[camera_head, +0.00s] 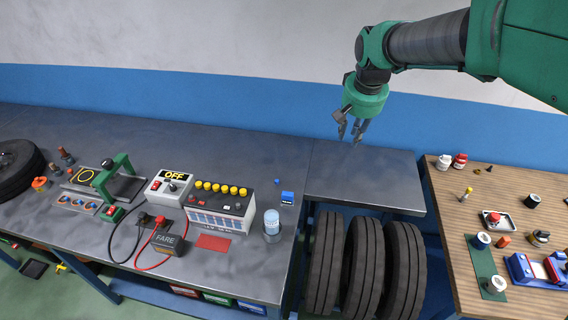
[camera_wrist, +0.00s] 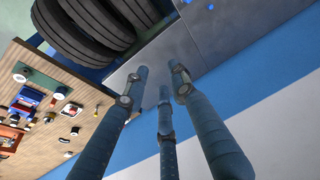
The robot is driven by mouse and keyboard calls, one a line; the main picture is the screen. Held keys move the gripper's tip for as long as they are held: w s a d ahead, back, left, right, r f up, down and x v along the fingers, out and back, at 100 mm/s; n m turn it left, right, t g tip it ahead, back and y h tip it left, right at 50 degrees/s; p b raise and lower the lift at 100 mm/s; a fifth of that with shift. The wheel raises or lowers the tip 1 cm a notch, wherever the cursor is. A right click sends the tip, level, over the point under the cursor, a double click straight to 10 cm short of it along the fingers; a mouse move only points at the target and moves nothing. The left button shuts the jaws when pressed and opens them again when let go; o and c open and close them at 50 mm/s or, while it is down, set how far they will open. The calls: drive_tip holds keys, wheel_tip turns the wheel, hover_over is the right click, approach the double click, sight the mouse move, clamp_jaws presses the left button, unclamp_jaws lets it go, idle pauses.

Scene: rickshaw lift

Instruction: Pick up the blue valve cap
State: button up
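A tiny blue piece, which looks like the blue valve cap (camera_head: 277,181), lies on the dark metal bench, behind a small blue box (camera_head: 287,198). A small blue spot at the top edge of the wrist view (camera_wrist: 211,7) may be one of these two; I cannot tell which. My gripper (camera_head: 351,130) is raised above the back of the bench's lower right section, to the right of the blue piece and well apart from it. Its three fingers (camera_wrist: 160,78) are spread with nothing between them in the wrist view.
A battery (camera_head: 215,210) with yellow caps, a clear jar (camera_head: 271,222) and an OFF switch box (camera_head: 168,187) stand left of and in front of the blue piece. Several tyres (camera_head: 362,265) stand below the bare right section (camera_head: 365,180). A cluttered wooden table (camera_head: 460,220) is at right.

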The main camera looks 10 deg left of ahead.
drive_tip(key=w+a+f+g+p, duration=0.1)
drive_tip(key=w+a+f+p, duration=0.1)
drive_tip(key=w+a+f, duration=1.25)
drive_tip(key=a+f, duration=0.5)
drive_tip(key=f, duration=0.1)
drive_tip(key=w+a+f+n+g+p, duration=0.1)
drive_tip(key=w+a+f, duration=0.2)
drive_tip(key=a+f, duration=0.3)
wheel_tip(320, 180, down, 4)
drive_tip(key=shift+a+r, duration=0.25)
drive_tip(key=shift+a, duration=0.15)
drive_tip(key=shift+w, duration=0.1)
hover_over(277, 180)
drive_tip(key=s, duration=0.1)
drive_tip(key=shift+f, duration=4.25)
drive_tip(key=shift+w+f, duration=0.2)
drive_tip(key=shift+f, duration=1.1)
drive_tip(key=shift+w+f, duration=0.15)
drive_tip(key=shift+f, duration=1.1)
